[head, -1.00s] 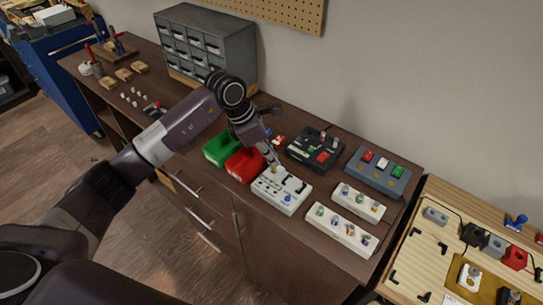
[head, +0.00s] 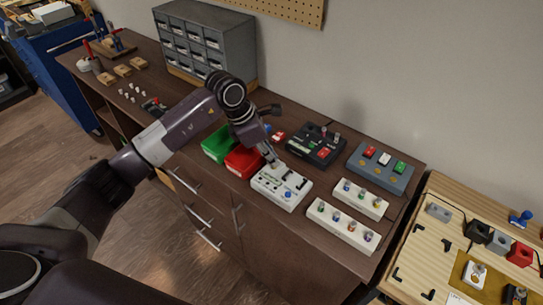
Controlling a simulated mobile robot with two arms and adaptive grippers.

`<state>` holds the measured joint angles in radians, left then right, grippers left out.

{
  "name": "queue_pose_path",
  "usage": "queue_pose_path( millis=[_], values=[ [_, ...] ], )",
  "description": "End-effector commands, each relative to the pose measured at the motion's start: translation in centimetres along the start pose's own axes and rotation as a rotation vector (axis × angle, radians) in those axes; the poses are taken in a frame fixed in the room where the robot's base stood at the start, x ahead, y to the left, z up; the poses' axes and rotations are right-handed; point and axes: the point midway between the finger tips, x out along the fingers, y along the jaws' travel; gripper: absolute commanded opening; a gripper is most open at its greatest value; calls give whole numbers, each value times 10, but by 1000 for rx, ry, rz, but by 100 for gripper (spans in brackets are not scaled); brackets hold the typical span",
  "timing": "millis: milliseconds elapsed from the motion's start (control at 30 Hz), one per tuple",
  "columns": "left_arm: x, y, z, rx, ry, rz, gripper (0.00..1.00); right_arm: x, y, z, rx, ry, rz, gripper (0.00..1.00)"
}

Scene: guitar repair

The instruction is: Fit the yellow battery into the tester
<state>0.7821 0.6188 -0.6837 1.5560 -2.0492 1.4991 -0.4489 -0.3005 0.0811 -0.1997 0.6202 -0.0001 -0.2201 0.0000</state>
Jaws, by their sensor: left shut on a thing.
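The tester looks to be the white box (head: 265,187) with a blue knob and dark marks on its top, on the brown cabinet top. My left gripper (head: 274,162) points down at the tester's back edge. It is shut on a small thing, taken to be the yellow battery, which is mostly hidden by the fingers. I cannot tell whether the battery touches the tester or sits in it. My right gripper is not in view.
A green bin (head: 214,147) and a red bin (head: 240,163) stand left of the tester. A black device (head: 316,148), a grey box with coloured switches (head: 379,169) and white racks (head: 340,231) stand to its right. A drawer cabinet (head: 235,50) stands behind.

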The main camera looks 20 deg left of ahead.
Motion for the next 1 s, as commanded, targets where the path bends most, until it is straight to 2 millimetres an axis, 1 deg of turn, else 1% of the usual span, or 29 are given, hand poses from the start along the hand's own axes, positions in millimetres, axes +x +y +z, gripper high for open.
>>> queue_pose_path(
  millis=[100, 400, 433, 600, 800, 933, 1000],
  values=[
    [3, 0, -2, 0, 0, 0, 0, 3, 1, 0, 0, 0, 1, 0],
    [3, 0, -2, 0, 0, 0, 0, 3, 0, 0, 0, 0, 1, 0],
    [3, 0, -1, 0, 0, 0, 12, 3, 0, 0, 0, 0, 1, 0],
    [4, 0, -1, 0, 0, 0, 30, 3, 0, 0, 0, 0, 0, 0],
    [4, 0, -1, 0, 0, 0, 30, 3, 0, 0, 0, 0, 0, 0],
    [4, 0, -2, 0, 0, 0, 44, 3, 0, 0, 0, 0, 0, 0],
    [4, 0, -2, 0, 0, 0, 44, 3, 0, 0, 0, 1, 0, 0]
  ],
)
